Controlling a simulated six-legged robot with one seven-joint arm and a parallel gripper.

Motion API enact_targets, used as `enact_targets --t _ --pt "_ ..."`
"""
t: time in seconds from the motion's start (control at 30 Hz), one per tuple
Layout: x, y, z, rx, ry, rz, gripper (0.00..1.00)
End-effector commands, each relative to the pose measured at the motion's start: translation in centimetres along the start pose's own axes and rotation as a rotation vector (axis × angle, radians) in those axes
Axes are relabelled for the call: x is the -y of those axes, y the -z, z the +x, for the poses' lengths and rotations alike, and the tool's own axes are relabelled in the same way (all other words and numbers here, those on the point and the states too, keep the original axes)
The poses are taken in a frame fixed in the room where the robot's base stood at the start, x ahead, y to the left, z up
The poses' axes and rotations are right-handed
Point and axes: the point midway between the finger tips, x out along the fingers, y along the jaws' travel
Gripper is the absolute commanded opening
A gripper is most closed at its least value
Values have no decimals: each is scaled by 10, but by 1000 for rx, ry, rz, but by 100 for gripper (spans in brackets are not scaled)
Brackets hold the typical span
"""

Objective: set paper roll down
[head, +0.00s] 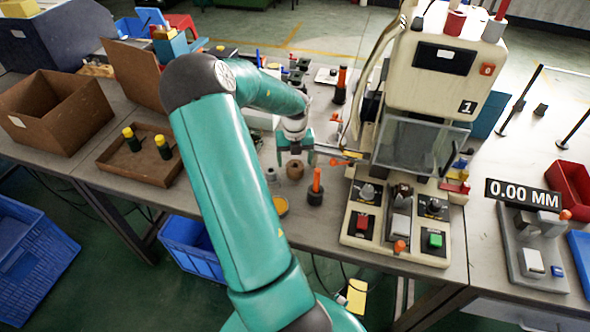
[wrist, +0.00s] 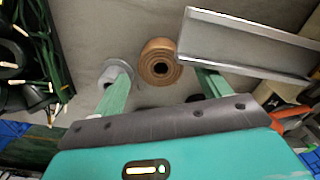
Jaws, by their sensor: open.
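The brown paper roll (head: 295,170) stands on the grey workbench (head: 232,178), just below and in front of my gripper (head: 295,153) in the head view. In the wrist view the paper roll (wrist: 160,62) is seen end-on with a dark hole in its middle. My gripper (wrist: 163,88) is open, one green finger to each side below the roll in the picture. Neither finger visibly touches the roll.
A grey cylindrical part (wrist: 117,73) is close by the left finger. A metal channel (wrist: 245,42) lies near the right finger. A black-based orange-handled tool (head: 316,188) and the cream machine (head: 408,210) stand to the right. A brown tray (head: 118,166) is left.

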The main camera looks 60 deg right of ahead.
Motion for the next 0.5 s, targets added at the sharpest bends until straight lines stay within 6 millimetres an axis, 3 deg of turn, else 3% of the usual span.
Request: enact_targets --t 0.17,0.4,0.5 --pt "1 1 25 -1 1 1 76" --pt "1 0 27 1 0 0 76" --pt "1 0 27 1 0 -1 56"
